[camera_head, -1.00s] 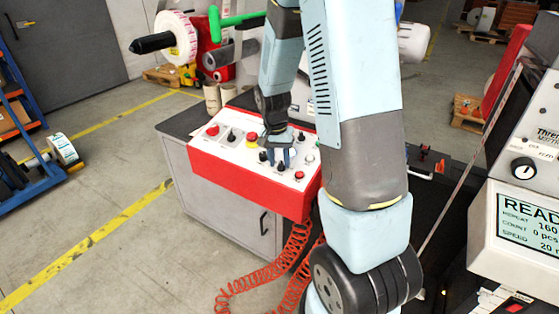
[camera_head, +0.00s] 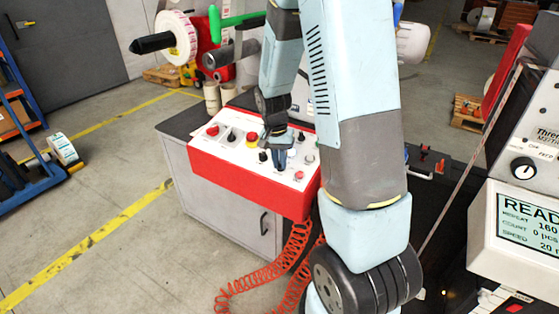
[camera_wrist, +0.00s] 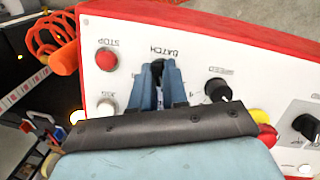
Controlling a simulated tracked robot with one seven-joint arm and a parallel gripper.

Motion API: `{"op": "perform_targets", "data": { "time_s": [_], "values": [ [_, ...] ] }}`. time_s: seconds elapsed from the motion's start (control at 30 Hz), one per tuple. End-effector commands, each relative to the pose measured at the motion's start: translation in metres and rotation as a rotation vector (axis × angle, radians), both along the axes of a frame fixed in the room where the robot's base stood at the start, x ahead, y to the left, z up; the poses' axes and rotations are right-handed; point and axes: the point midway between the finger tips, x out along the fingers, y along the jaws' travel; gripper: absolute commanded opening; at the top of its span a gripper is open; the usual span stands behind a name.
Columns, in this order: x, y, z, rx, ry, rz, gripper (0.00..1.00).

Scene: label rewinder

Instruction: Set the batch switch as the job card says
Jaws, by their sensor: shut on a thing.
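The batch switch (camera_wrist: 158,66) is a dark knob beside the BATCH label, which reads upside down in the wrist view. My gripper (camera_wrist: 158,80) has its two blue fingers closed around this knob. Its position marks are mostly hidden by the fingers, so I cannot read its setting. In the head view my gripper (camera_head: 277,178) reaches down onto the front part of the red and white control box (camera_head: 235,182). I cannot make out a job card in either view.
A red STOP button (camera_wrist: 106,60), a pale JOG button (camera_wrist: 106,106) and the black SPEED knob (camera_wrist: 218,90) sit close around the switch. A display (camera_head: 527,222) at right reads READ…, repeat 160, count 0. Red coiled cables (camera_head: 265,275) hang from the box.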

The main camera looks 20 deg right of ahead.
Motion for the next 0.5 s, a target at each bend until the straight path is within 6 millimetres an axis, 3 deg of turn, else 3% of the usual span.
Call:
{"op": "perform_targets", "data": {
  "time_s": [0.27, 0.5],
  "values": [
    [0.0004, 0.0005, 0.0004, 0.007, -0.011, -0.043, 0.0],
    [0.0005, 0.0, 0.001, 0.029, -0.043, -0.181, 0.0]
  ]
}}
